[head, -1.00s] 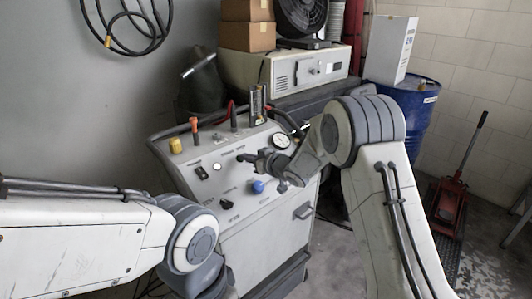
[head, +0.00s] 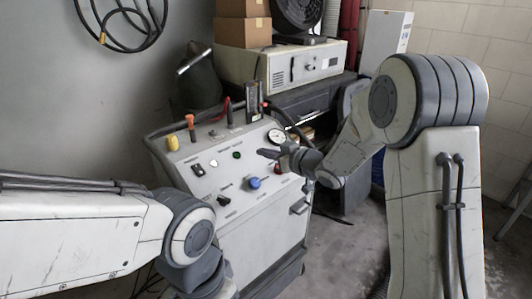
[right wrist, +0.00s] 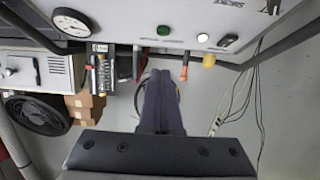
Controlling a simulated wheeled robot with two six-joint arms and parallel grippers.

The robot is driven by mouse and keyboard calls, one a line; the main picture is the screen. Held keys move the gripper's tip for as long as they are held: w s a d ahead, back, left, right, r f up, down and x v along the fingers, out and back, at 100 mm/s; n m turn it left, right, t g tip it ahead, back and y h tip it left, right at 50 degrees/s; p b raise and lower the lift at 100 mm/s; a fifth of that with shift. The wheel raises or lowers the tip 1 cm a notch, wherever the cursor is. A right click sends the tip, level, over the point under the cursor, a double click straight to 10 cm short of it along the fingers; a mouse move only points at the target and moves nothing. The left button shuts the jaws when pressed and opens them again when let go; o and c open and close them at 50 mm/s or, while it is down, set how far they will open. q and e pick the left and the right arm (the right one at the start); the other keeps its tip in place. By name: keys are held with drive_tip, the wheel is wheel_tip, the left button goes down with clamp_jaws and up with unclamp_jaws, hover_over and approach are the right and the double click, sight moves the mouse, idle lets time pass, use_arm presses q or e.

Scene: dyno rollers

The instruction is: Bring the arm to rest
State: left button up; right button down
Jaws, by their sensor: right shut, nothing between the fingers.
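My right gripper (head: 270,153) is shut and empty. In the head view it appears in front of the right part of the control panel (head: 228,157), near the gauge and above the blue knob; I cannot tell the exact gap. In the right wrist view the shut fingers (right wrist: 161,98) point toward the panel's edge, with nothing between them. My left arm (head: 90,235) comes in from the left; its gripper is not visible.
The panel carries a blue knob (head: 253,183), a dial gauge (head: 277,136) and an orange-handled tool (head: 191,122). A beige instrument box (head: 290,66) and cardboard boxes (head: 243,32) stand behind. Grey floor (head: 350,255) is open at the right of the cart.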

idle(0.3)
drive_tip(key=s+r+g+h+p, duration=0.1)
drive_tip(key=s+g+h+p, duration=0.1)
drive_tip(key=s, duration=1.1)
drive_tip(key=s+a+r+g+h+p, duration=0.1)
drive_tip(key=s+g, duration=0.5)
drive_tip(key=s, duration=0.7)
drive_tip(key=s+r+g+h+p, duration=0.2)
drive_tip(key=s+h+p, duration=0.3)
drive_tip(key=s, duration=0.9)
drive_tip(key=shift+a+r+g+p, duration=0.25)
drive_tip(key=shift+g+p, duration=0.25)
drive_tip(key=shift+g, duration=0.4)
drive_tip(key=shift+s, duration=0.1)
